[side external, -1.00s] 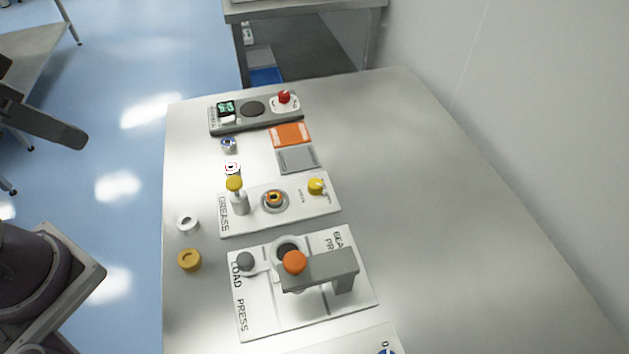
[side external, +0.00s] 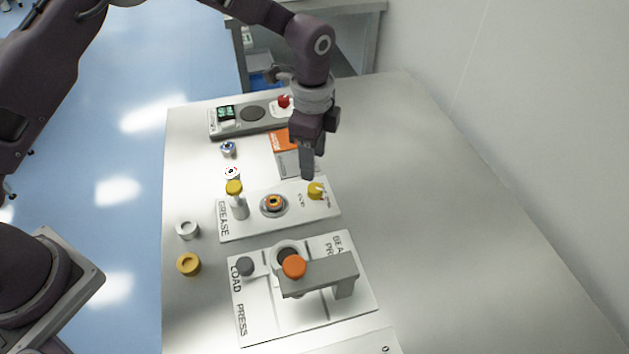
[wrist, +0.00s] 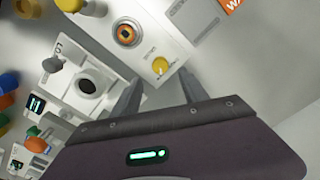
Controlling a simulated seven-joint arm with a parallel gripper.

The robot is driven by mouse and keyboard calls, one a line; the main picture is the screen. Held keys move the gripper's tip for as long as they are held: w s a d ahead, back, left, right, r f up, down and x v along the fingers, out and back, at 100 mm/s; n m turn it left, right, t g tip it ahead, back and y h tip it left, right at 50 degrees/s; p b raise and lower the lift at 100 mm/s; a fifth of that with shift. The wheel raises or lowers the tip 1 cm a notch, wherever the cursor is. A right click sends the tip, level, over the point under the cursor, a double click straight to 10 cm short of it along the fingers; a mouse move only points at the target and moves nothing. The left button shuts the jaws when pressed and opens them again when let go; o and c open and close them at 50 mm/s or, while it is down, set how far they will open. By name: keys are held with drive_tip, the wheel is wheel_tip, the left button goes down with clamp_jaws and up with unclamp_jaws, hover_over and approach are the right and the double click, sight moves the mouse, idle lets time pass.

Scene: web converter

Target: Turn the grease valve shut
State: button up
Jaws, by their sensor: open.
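The grease valve is a small yellow knob (side external: 315,190) at the right end of the white GREASE plate (side external: 255,222). In the wrist view the yellow knob (wrist: 160,67) lies just past the gap between my fingertips, with its pointer tilted. My gripper (side external: 309,174) points down above and slightly behind the knob. In the wrist view my gripper (wrist: 159,78) shows two spread fingers with nothing between them. No contact with the knob is visible. The valve's markings are too small to read.
On the same plate stand a yellow-topped post (side external: 235,195) and a round socket with an orange ring (side external: 273,203). The load press (side external: 318,275) is in front. A control box with a red button (side external: 284,102) is behind. The table's right side is clear.

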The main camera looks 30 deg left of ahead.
sight(315, 187)
wheel_tip(315, 187, down, 8)
drive_tip(key=shift+d, duration=0.1)
drive_tip(key=shift+c, duration=0.2)
clamp_jaws()
